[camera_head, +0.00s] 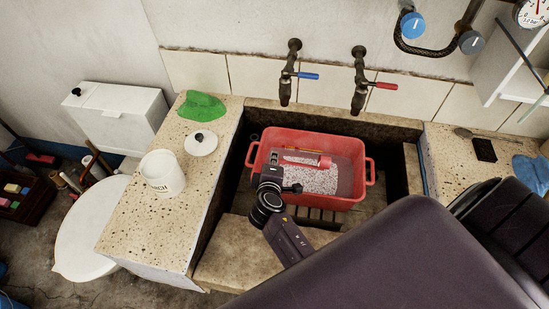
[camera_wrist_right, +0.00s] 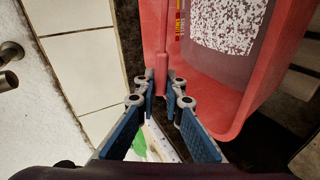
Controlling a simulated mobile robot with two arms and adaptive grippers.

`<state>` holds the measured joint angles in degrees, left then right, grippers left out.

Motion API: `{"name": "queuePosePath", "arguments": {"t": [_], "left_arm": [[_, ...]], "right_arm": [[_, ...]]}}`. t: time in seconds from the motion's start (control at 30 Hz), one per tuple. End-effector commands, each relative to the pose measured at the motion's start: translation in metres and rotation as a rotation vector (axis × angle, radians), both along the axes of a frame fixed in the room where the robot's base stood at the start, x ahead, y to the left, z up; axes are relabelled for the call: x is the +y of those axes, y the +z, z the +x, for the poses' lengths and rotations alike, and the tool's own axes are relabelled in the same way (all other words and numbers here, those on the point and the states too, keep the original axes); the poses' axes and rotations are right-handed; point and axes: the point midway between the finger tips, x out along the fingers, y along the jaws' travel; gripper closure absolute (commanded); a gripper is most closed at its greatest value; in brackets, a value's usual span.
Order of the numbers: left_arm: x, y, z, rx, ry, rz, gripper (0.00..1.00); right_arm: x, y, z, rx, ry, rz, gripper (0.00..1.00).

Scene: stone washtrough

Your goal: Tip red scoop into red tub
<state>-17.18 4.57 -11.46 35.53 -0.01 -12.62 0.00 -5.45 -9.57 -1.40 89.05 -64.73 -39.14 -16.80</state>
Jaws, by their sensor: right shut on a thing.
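The red tub (camera_head: 349,196) sits in the stone trough, with speckled white granules on part of its floor. My right gripper (camera_head: 271,162) is at the tub's left side, shut on the scoop's handle. In the right wrist view the right gripper (camera_wrist_right: 161,77) has the red handle (camera_wrist_right: 161,88) between its fingertips, with the tub (camera_wrist_right: 225,105) to its right. My left gripper is not in view.
Two taps (camera_head: 286,90) stand on the wall behind the trough. A black block (camera_head: 484,150) and a blue cloth (camera_head: 530,173) lie on the right ledge.

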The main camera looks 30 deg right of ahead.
Motion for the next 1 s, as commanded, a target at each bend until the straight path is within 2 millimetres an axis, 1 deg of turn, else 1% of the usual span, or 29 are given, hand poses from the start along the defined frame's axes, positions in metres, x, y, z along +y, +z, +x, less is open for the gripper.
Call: {"name": "queuePosePath", "arguments": {"t": [0.47,0.8,0.87,1.0], "left_arm": [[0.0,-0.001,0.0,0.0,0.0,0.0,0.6],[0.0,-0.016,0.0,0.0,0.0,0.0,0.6],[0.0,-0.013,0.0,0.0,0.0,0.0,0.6],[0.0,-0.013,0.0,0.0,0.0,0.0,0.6]], "right_arm": [[0.0,-0.001,0.0,0.003,0.0,-0.004,1.0],[0.001,-0.02,0.001,0.077,0.0,-0.101,1.0],[0.0,-0.016,0.001,0.077,-0.001,-0.102,1.0],[0.0,-0.016,0.0,0.076,-0.001,-0.101,1.0]]}}
